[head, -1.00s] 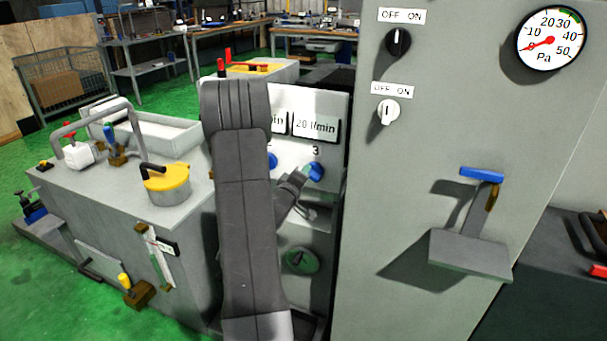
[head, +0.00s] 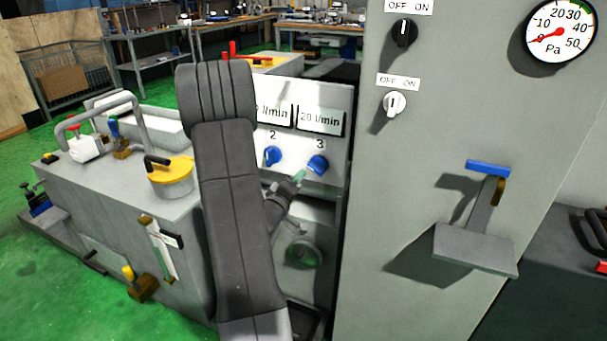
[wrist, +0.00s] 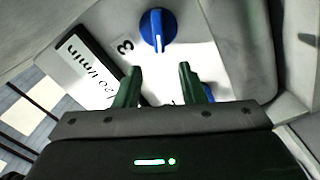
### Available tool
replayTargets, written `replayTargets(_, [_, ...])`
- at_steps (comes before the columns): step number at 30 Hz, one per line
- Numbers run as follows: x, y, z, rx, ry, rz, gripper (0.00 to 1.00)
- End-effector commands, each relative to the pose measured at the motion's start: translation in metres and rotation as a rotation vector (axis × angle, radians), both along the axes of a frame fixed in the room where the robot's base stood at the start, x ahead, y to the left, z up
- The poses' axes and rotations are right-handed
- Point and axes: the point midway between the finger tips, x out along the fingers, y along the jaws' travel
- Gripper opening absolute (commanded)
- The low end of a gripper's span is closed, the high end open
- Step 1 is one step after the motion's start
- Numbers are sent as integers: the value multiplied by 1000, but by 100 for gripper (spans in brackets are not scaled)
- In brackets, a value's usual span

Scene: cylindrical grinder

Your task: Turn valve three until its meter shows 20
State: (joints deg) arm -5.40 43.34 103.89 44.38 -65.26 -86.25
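Valve three is a blue knob (head: 318,165) below the label 3 on the white panel. Its meter (head: 320,119) above it reads 20 l/min. In the wrist view, the knob (wrist: 158,30) lies beyond the fingertips, and the meter (wrist: 90,75) appears sideways at the left. My gripper (head: 298,177) is just left of and below the knob, apart from it. In the wrist view, the two green fingers of my gripper (wrist: 158,72) are spread with nothing between them.
Valve two (head: 273,156) is a blue knob to the left, under a meter (head: 273,114) partly hidden by my arm. A tall grey cabinet (head: 380,220) with switches and a lever stands close on the right. A yellow-lidded pot (head: 170,170) sits on the machine at left.

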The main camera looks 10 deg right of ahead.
Motion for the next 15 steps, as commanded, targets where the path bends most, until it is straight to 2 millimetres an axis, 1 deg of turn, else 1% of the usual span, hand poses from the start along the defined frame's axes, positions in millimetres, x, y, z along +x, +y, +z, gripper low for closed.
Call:
replayTargets(1, [-9,8,-1,0,1,5,36])
replayTargets(3, [-20,14,0,0,0,4,36])
replayTargets(6, [-31,22,-1,0,1,3,36])
replayTargets(10, [-40,28,-1,0,2,2,36])
replayTargets(15, [-42,29,0,0,1,0,36])
